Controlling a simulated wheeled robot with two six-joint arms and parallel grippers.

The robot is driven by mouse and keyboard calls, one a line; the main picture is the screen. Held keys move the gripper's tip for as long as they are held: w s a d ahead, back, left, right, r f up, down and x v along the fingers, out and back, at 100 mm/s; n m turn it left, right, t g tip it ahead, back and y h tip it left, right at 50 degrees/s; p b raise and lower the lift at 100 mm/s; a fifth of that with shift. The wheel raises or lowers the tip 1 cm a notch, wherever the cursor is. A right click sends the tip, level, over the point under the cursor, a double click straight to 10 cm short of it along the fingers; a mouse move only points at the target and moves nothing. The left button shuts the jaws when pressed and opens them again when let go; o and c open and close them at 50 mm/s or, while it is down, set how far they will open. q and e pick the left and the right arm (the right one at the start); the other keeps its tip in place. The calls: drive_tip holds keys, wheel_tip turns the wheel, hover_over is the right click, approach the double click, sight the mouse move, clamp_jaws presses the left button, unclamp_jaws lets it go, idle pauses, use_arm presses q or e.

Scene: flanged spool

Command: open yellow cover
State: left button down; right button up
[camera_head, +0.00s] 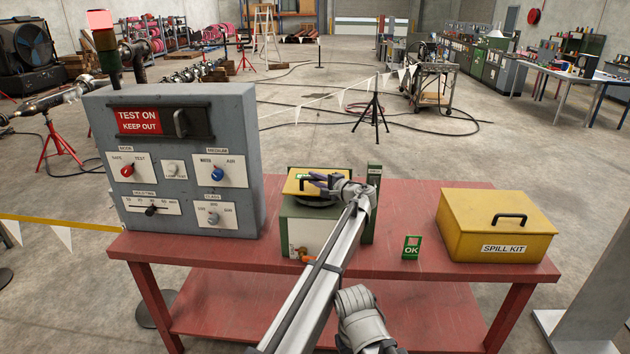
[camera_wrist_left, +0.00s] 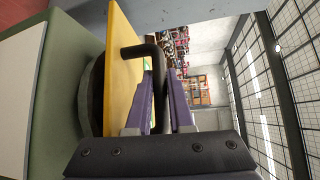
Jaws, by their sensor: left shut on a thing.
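The yellow cover (camera_head: 293,187) is a flat plate on top of a green box (camera_head: 290,222), above a dark round part (camera_wrist_left: 92,95). In the left wrist view the cover (camera_wrist_left: 120,75) is edge-on, with a black bar handle (camera_wrist_left: 150,48) on its outer face. My left gripper (camera_head: 322,181) is at the cover's top. Its purple fingers (camera_wrist_left: 161,95) are shut on the black handle, one on each side of the bar. The cover looks roughly level; I cannot tell whether it is lifted. My right gripper is not in view.
A slim green post (camera_head: 373,185) stands beside the green box. The table between post and kit is mostly clear.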

use_arm(q)
drive_tip(key=w+r+m+g+h+p, duration=0.1)
drive_tip(key=w+r+p, duration=0.5)
drive_tip(key=r+p, duration=0.3)
drive_tip(key=shift+m+g+p, duration=0.4)
drive_tip(key=shift+p, duration=0.9)
drive_tip(key=shift+d+f, duration=0.1)
drive_tip(key=c, duration=0.8)
unclamp_jaws()
drive_tip(key=shift+s, duration=0.1)
